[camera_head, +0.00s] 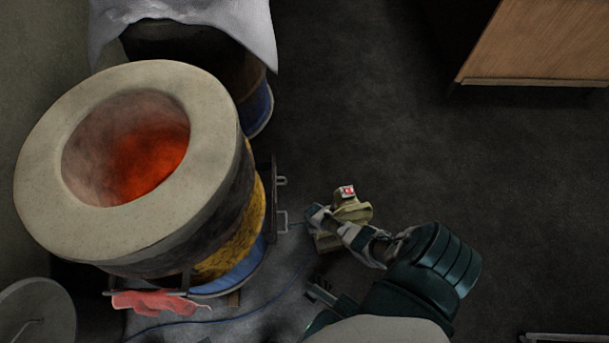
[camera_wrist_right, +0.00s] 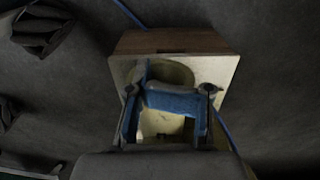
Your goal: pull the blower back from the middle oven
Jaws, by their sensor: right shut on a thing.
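The blower (camera_head: 351,210) is a pale yellow-green housing with a red-and-white label, standing on the dark floor to the right of the middle oven (camera_head: 225,240). A gap of floor shows between it and the oven's metal side fittings. My right gripper (camera_head: 318,215) reaches over the blower and partly hides it. In the right wrist view my right gripper (camera_wrist_right: 170,92) is shut on the blower's blue handle (camera_wrist_right: 172,102), above its cream-coloured body (camera_wrist_right: 215,70). A grey-and-green part, seemingly my left gripper (camera_head: 320,292), shows at the bottom; its jaws are unclear.
The oven's round top glows orange inside. A second barrel (camera_head: 258,105) under a grey sheet stands behind it. A blue cable (camera_head: 230,321) crosses the floor. A wooden cabinet (camera_head: 540,45) stands at upper right; floor between is clear.

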